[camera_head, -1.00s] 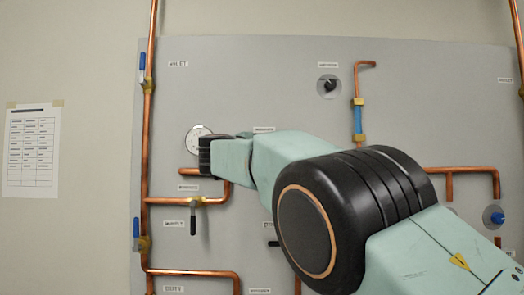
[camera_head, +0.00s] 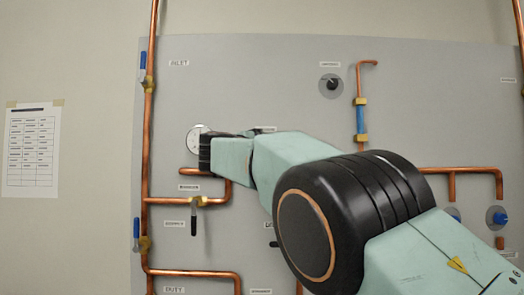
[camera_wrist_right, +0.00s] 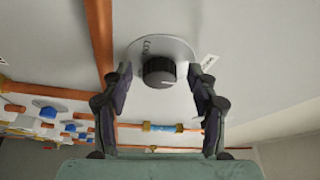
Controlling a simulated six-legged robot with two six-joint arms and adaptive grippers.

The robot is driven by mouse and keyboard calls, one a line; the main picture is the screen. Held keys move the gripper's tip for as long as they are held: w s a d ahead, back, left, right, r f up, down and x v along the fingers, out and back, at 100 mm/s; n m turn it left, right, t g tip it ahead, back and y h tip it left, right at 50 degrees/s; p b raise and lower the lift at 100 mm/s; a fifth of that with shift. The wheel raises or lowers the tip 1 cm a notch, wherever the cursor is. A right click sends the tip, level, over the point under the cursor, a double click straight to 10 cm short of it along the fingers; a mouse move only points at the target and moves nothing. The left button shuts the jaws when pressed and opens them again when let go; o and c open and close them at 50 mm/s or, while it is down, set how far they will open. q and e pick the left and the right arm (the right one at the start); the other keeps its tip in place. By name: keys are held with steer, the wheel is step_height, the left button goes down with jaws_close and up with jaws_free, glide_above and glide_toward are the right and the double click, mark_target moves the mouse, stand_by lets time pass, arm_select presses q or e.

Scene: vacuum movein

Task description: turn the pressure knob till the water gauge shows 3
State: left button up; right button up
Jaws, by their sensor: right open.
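In the right wrist view a black ridged knob (camera_wrist_right: 159,72) with a pale pointer line sits on a round silver plate (camera_wrist_right: 178,50). The lettering on the plate seems to read "LOW". My right gripper (camera_wrist_right: 160,77) is open, with one finger on each side of the knob and a gap to each. In the head view the right gripper (camera_head: 204,151) is in front of a pale round plate (camera_head: 195,133) at the panel's left and hides most of it. The knob is hidden there. I cannot make out a water gauge reading. My left gripper is not in view.
Copper pipes (camera_head: 149,110) with blue-handled valves run along the grey panel (camera_head: 250,80). A black-handled valve (camera_head: 194,215) hangs below the gripper. Another dark knob (camera_head: 332,84) is at the upper middle, a blue knob (camera_head: 498,217) at the right. A paper chart (camera_head: 31,150) hangs on the wall.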

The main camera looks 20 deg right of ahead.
steer(key=shift+s+r, duration=0.1)
steer(key=shift+s, duration=0.2)
steer(key=shift+w, duration=0.1)
